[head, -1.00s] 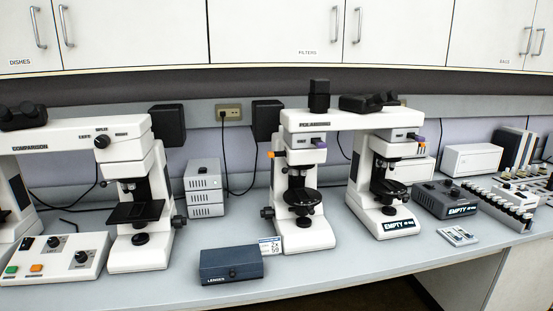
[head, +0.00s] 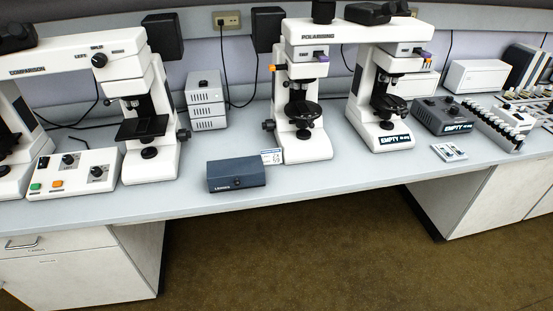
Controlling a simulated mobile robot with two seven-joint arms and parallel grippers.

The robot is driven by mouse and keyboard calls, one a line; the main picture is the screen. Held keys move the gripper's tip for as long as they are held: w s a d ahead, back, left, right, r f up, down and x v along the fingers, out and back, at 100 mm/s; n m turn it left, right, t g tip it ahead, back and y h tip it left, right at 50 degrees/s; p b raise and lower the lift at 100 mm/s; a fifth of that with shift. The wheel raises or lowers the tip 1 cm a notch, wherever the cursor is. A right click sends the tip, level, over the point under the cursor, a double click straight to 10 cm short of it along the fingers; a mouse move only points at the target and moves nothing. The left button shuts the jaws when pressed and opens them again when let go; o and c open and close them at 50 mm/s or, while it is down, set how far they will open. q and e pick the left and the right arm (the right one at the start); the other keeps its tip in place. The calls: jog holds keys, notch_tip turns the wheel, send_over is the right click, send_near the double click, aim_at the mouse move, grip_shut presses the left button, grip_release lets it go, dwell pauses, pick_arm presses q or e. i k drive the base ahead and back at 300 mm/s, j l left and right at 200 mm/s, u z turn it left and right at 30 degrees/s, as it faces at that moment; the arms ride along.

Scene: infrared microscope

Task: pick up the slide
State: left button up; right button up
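I cannot make out a slide for certain. A small flat pale item with markings (head: 449,152) lies on the bench right of the polarising microscope; it is too small to tell what it is. A white printed card (head: 271,156) stands behind the dark blue box labelled "LENSES" (head: 237,176). The polarising microscope (head: 305,85) has two stands with round black stages. The comparison microscope (head: 148,110) is at the left, with a black square stage. Neither of my grippers is in view.
The grey bench (head: 330,175) is clear along its front edge. A control box (head: 75,172) sits at the left, grey drawers (head: 205,100) behind. A dark box labelled "EMPTY" (head: 440,116) and a rack of several small items (head: 490,122) are at the right. Open floor (head: 300,250) shows below.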

aim_at(459, 153)
jog(key=i+l+z, duration=0.75)
jog(key=i+z, duration=0.35)
jog(key=i+l, duration=0.05)
jog(key=i, duration=0.05)
